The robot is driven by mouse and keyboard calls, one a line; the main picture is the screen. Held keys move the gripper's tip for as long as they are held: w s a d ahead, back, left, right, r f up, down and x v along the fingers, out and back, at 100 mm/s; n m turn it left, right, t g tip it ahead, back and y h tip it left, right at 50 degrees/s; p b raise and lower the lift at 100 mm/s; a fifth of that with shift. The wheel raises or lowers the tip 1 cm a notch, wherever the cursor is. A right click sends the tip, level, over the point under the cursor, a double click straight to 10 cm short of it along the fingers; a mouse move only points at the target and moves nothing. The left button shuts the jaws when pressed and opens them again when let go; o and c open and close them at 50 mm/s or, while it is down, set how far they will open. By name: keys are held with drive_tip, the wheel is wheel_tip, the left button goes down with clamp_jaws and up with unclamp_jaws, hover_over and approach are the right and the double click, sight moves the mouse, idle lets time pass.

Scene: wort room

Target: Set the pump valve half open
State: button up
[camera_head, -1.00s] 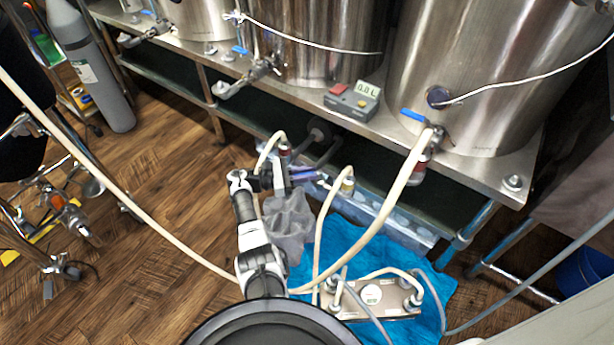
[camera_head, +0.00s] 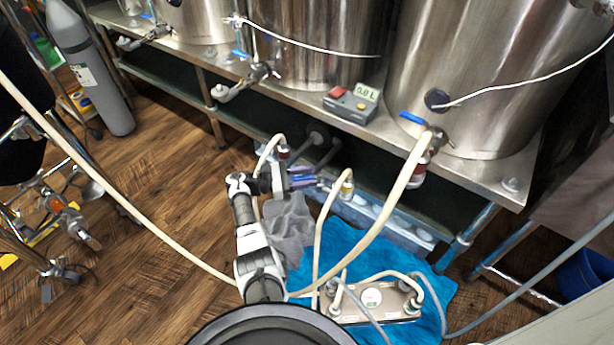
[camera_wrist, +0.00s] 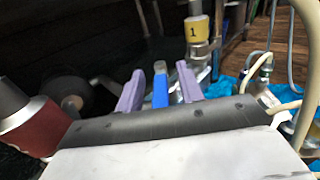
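My gripper (camera_head: 303,182) is near the front edge of the lower shelf. In the wrist view its two purple fingers (camera_wrist: 160,88) are apart. A blue valve lever (camera_wrist: 160,90) stands upright between them, with a thin gap on each side. The valve body is mostly hidden behind the gripper. A hose fitting with a yellow "1" tag (camera_wrist: 195,30) is just beyond; it also shows in the head view (camera_head: 347,187).
Steel kettles (camera_head: 480,80) stand on the bench above. A meter reading 0.0 L (camera_head: 352,103) is on the bench edge. Hoses (camera_head: 380,215) hang in front of the shelf. A grey cloth (camera_head: 288,228) is below my gripper.

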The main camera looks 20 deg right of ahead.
drive_tip(key=w+a+b, duration=0.1)
drive_tip(key=a+b, duration=0.1)
drive_tip(key=a, duration=1.1)
drive_tip(key=shift+w+a+b, duration=0.2)
drive_tip(key=shift+w+b, duration=0.2)
